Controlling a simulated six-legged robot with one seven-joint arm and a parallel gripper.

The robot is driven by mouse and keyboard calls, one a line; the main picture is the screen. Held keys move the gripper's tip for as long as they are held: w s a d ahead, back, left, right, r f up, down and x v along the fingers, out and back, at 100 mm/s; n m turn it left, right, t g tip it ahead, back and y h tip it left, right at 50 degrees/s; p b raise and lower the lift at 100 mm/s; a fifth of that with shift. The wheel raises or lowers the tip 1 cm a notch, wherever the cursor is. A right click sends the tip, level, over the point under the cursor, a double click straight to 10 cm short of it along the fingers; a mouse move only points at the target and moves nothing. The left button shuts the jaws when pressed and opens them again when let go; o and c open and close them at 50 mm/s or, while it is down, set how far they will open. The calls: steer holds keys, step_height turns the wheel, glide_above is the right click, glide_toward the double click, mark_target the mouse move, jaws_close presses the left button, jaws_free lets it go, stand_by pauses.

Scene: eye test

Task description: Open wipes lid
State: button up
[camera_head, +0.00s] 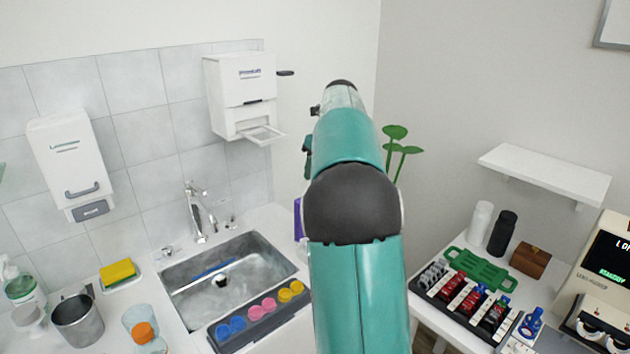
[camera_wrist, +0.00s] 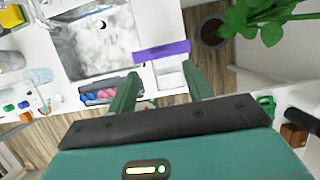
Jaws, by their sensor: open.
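A box with a purple side or band (camera_wrist: 160,51), likely the wipes pack, stands at the counter's right end beside the sink in the wrist view. A white part (camera_wrist: 168,78) shows below the purple in the picture. I cannot tell how its lid stands. My gripper (camera_wrist: 160,69) is open, its two green fingers apart and empty between. The fingertips overlap the pack in the picture; I cannot tell if they touch it. In the head view only a sliver of purple (camera_head: 298,218) shows; my arm hides the rest, and my fingers cannot be made out.
A metal sink (camera_head: 228,280) with a faucet (camera_head: 198,212) lies left of my arm. A grey tray of coloured cups (camera_head: 222,335) is at its front edge. A potted plant (camera_wrist: 212,32) stands beyond the counter. A rack of bottles (camera_head: 440,292) sits on the right table.

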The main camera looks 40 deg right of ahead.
steer(key=v, duration=0.7)
stand_by(0.3)
steer(key=s+a+n, duration=0.5)
steer(key=a+n, duration=0.4)
steer(key=a, duration=0.2)
steer(key=s+a+n, duration=0.5)
steer(key=a+n, duration=0.3)
steer(key=a, duration=0.3)
steer(key=s+a+f+n+t, duration=0.1)
steer(key=s+a+f+n, duration=1.1)
steer(key=n, duration=0.6)
steer(key=s+a, duration=0.2)
steer(key=s, duration=0.1)
steer(key=shift+s+f+n+t, duration=0.25)
steer(key=shift+f+n+t, duration=0.05)
steer(key=shift+f, duration=0.05)
